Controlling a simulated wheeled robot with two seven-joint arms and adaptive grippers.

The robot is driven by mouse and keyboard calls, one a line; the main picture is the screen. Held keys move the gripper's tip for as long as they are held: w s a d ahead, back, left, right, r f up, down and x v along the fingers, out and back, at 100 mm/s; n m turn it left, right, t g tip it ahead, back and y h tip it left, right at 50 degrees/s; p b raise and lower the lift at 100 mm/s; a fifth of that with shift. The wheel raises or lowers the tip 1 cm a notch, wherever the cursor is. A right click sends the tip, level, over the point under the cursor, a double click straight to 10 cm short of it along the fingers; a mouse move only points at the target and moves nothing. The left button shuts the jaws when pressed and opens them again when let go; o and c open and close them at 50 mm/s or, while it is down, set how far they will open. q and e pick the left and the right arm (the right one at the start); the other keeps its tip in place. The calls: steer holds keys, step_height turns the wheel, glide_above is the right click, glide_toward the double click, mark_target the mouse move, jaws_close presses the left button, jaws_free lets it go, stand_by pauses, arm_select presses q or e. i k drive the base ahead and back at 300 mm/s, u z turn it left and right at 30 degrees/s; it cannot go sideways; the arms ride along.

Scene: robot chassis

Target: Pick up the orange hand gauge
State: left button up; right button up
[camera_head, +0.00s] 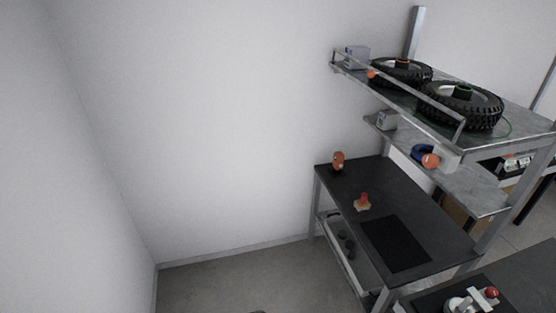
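Several small orange things show in the head view, and I cannot tell for sure which is the hand gauge. A rounded orange thing with a dark part (338,161) stands at the back left of the black workbench top. A red-orange piece on a pale base (362,202) stands nearer the bench's middle. A round orange thing (431,161) lies on the grey middle shelf beside a blue ring. Neither of my grippers is in view.
The black workbench (410,205) has a darker mat (396,244) on it. Two tyres (460,105) lie on the railed top shelf (395,97). A dark surface at bottom right holds a white device with a red knob (470,301). White walls surround open floor (235,285) left of the bench.

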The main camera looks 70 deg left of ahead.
mark_target(339, 156)
steer(key=u, duration=2.05)
steer(key=i, duration=1.25)
steer(key=u, duration=0.75)
steer(key=i, duration=1.45)
steer(key=z, duration=0.3)
